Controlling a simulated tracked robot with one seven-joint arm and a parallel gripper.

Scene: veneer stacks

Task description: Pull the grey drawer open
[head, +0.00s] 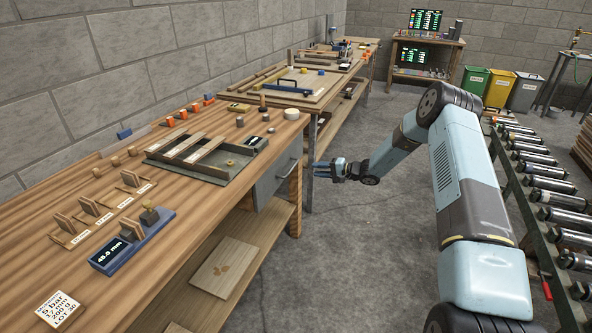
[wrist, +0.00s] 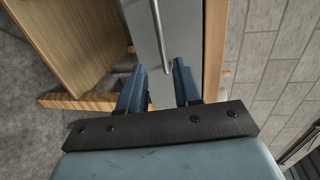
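The grey drawer (head: 277,179) is set under the wooden bench top and looks shut. Its bar handle (head: 290,168) is on the front face. My gripper (head: 317,170) is in front of the drawer, a little to the right of the handle, with a gap between them. In the wrist view the drawer front (wrist: 183,32) and the handle (wrist: 160,36) lie ahead of my gripper (wrist: 159,66). Its two blue fingers are apart with nothing held. The handle's near end lines up between the fingertips, and I see no contact.
The bench top (head: 60,215) holds a dark tray (head: 205,172), a blue gauge (head: 130,243) and several small blocks. A lower shelf (head: 245,240) carries a board. A roller conveyor (head: 555,190) stands at the right. The floor (head: 350,260) before the drawer is clear.

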